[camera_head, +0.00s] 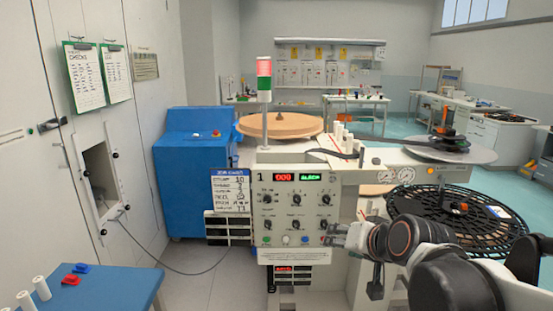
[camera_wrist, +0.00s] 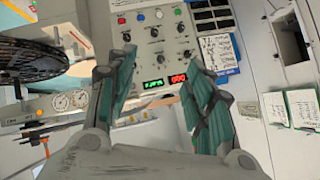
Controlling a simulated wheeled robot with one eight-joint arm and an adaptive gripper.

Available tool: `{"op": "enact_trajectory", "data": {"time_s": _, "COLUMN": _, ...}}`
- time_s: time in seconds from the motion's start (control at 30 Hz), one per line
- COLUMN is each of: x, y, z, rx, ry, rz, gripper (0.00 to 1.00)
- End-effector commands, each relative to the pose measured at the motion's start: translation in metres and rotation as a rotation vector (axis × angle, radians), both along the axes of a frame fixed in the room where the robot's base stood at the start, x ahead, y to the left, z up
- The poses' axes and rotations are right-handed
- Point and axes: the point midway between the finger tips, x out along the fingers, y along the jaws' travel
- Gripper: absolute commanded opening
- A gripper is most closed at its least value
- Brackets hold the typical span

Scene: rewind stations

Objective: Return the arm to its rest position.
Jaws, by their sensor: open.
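My gripper (camera_head: 338,236) is in front of the lower right part of the rewind machine's control panel (camera_head: 293,215) in the head view. In the wrist view my gripper (camera_wrist: 160,105) has its two green-padded fingers spread apart with nothing between them. The panel (camera_wrist: 150,40) appears upside down beyond the fingers, with its knobs, coloured buttons and lit red and green displays. In the head view my arm (camera_head: 430,255) reaches in from the lower right. I cannot tell whether a fingertip touches the panel.
A black slotted reel (camera_head: 450,212) lies right of the panel, close behind my arm. Above it is a grey disc (camera_head: 450,150). A signal tower (camera_head: 264,80) rises behind the panel. A blue cabinet (camera_head: 190,180) and a blue table (camera_head: 95,287) are at the left. Floor between them is clear.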

Motion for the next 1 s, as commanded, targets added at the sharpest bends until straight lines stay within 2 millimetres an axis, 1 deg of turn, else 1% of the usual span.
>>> {"op": "enact_trajectory", "data": {"time_s": 0.03, "x": -0.02, "y": -0.003, "z": -0.003, "rx": -0.036, "ry": 0.023, "rz": 0.014, "gripper": 0.48}}
{"op": "enact_trajectory", "data": {"time_s": 0.3, "x": -0.118, "y": -0.026, "z": -0.03, "rx": -0.25, "ry": 0.161, "rz": 0.084, "gripper": 0.48}}
{"op": "enact_trajectory", "data": {"time_s": 0.4, "x": -0.147, "y": -0.034, "z": -0.041, "rx": -0.311, "ry": 0.205, "rz": 0.103, "gripper": 0.48}}
{"op": "enact_trajectory", "data": {"time_s": 0.5, "x": -0.167, "y": -0.041, "z": -0.049, "rx": -0.356, "ry": 0.238, "rz": 0.115, "gripper": 0.48}}
{"op": "enact_trajectory", "data": {"time_s": 0.6, "x": -0.178, "y": -0.045, "z": -0.054, "rx": -0.383, "ry": 0.257, "rz": 0.122, "gripper": 0.48}}
{"op": "enact_trajectory", "data": {"time_s": 0.67, "x": -0.181, "y": -0.047, "z": -0.055, "rx": -0.392, "ry": 0.263, "rz": 0.124, "gripper": 0.48}}
{"op": "enact_trajectory", "data": {"time_s": 1.0, "x": -0.182, "y": -0.047, "z": -0.055, "rx": -0.394, "ry": 0.265, "rz": 0.125, "gripper": 0.48}}
